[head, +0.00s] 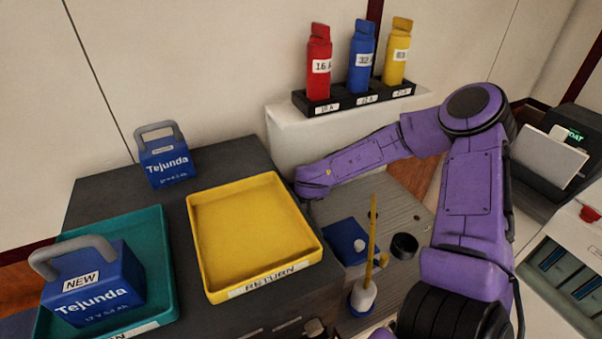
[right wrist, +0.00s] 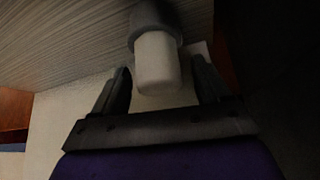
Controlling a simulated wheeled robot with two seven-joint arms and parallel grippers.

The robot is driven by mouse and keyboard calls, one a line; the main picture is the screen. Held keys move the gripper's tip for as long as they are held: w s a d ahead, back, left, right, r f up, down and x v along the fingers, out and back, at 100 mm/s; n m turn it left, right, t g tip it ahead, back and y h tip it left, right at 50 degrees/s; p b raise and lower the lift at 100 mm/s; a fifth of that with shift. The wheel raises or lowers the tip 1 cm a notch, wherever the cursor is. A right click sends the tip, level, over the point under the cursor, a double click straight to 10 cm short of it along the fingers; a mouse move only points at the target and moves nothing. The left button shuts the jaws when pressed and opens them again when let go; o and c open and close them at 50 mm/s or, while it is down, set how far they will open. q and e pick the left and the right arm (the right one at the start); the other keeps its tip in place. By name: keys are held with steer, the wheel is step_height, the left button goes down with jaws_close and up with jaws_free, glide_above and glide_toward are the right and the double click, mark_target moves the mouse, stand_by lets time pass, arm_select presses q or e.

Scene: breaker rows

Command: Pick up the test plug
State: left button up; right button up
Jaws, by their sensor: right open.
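In the right wrist view, a pale cylinder with a dark grey collar, which looks like the test plug (right wrist: 157,62), stands out from a grey streaked surface. My right gripper (right wrist: 163,84) is open, with one finger on each side of the plug's pale end and a gap showing on both sides. In the head view my purple right arm reaches left to a wrist beside the yellow tray. The right fingers and the plug are hidden there. My left gripper is not in view.
The yellow RETURN tray (head: 200,262) and a teal tray (head: 160,240) holding a blue Tejunda battery (head: 95,290) sit on a dark cabinet. Another battery (head: 167,163) stands behind. Red, blue and yellow bottles stand in a black rack (head: 300,103). A yellow rod (head: 371,240) stands near my arm.

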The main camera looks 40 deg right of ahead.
steer(key=shift+w+d+f, duration=0.25)
steer(key=shift+w+f, duration=0.1)
steer(key=shift+f, duration=0.2)
steer(key=c, duration=1.2)
steer(key=shift+o, duration=0.2)
steer(key=shift+r, duration=0.1)
